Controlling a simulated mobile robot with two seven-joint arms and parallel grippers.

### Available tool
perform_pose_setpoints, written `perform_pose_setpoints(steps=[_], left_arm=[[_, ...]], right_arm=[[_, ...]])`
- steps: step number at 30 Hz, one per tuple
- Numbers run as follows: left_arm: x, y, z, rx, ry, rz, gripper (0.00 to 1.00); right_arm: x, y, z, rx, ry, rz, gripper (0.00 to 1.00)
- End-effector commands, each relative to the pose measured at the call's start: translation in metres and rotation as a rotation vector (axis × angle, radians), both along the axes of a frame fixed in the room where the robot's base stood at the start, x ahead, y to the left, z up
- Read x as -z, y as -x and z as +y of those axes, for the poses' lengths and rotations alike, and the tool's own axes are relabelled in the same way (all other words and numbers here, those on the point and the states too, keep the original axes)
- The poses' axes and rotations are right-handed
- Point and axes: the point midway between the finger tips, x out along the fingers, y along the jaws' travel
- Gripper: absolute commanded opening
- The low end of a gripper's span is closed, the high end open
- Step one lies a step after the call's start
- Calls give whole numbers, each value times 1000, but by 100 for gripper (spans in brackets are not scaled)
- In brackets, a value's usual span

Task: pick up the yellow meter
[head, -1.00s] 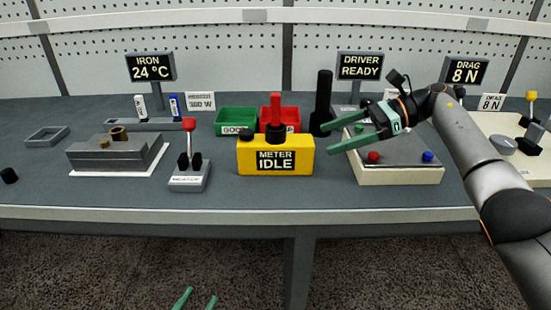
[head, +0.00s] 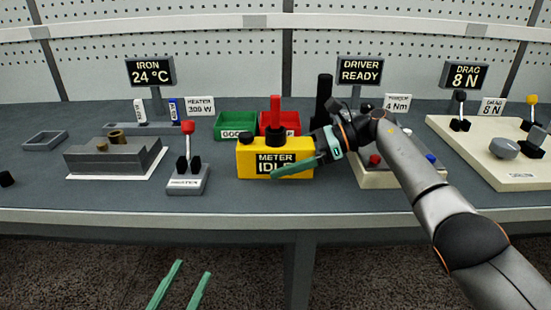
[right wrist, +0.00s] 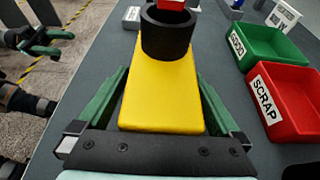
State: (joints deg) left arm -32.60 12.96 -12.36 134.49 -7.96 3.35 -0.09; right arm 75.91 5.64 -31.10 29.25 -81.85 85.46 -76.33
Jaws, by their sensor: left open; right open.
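The yellow meter (head: 255,158), a box with a sign reading METER and IDLE, sits on the bench. My right gripper (head: 295,160) is open at its right end, one green finger across its front face and partly covering the sign. In the right wrist view the yellow meter (right wrist: 160,98) lies between the two open fingers (right wrist: 162,82), with a narrow gap visible on each side. A red post with a black collar (right wrist: 167,38) stands at the meter's far end in that view. My left gripper (head: 193,268) is open and empty, low in front of the bench.
A green bin (head: 237,122) and a red scrap bin (right wrist: 287,98) stand behind the meter. A small lever box (head: 187,180) is to its left and a cream box (head: 385,178) to its right. A tall black post (head: 323,98) stands behind my right gripper.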

Motion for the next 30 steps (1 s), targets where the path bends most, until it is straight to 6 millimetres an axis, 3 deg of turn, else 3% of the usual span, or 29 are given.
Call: perform_pose_setpoints(steps=[8, 30], left_arm=[[-2, 0, 0, 1, -1, -8, 50], [-1, 0, 0, 1, 0, -5, 50]], right_arm=[[1, 0, 2, 2, 0, 1, 99], [1, 0, 2, 1, 1, 1, 16]])
